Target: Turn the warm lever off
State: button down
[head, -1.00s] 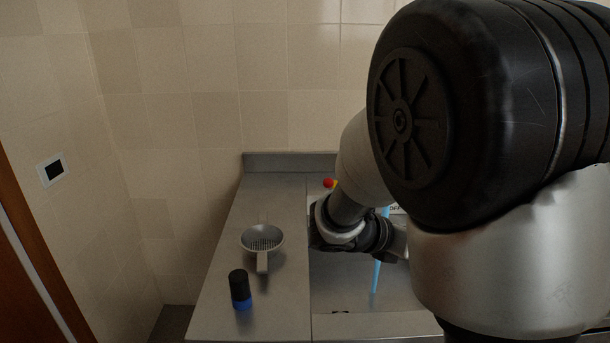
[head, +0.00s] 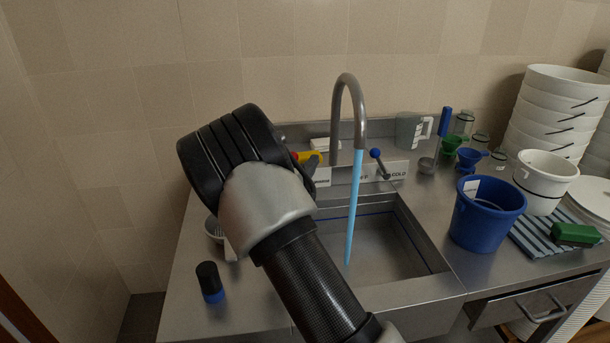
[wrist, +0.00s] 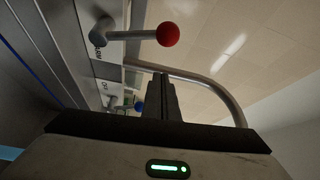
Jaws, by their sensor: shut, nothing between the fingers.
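The warm lever has a red ball (wrist: 168,34) on a grey rod and sticks out from its mount in the wrist view. A label partly reading "WARM" (wrist: 97,52) is beside it. My gripper (wrist: 160,78) is shut and empty, its fingertips just below the red ball in the picture; whether they touch the lever I cannot tell. In the head view the red tip (head: 294,155) peeks out beside my arm, which hides most of the lever. The tap (head: 345,100) stands upright, with a blue water stream (head: 352,210) falling into the sink (head: 390,262).
The cold lever (head: 376,154) with a blue ball stands right of the tap, above a "COLD" label. A blue bucket (head: 486,215), stacked white tubs (head: 555,115) and a jug (head: 410,130) stand on the right. A black-and-blue container (head: 210,282) stands at front left.

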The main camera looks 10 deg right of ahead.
aim_at(294, 160)
jog(key=w+a, duration=0.2)
jog(key=a, duration=0.1)
jog(key=shift+w+f, duration=0.2)
dwell(0.3)
jog(key=shift+a+f+n+t+p, duration=0.15)
jog(key=shift+a+n+t+p, duration=0.2)
jog(key=shift+a+n, duration=0.25)
jog(key=shift+a+f+n+t+p, duration=0.15)
jog(key=shift+a+n+t+p, duration=0.15)
jog(key=shift+a+n, duration=0.3)
jog(key=shift+d, duration=0.1)
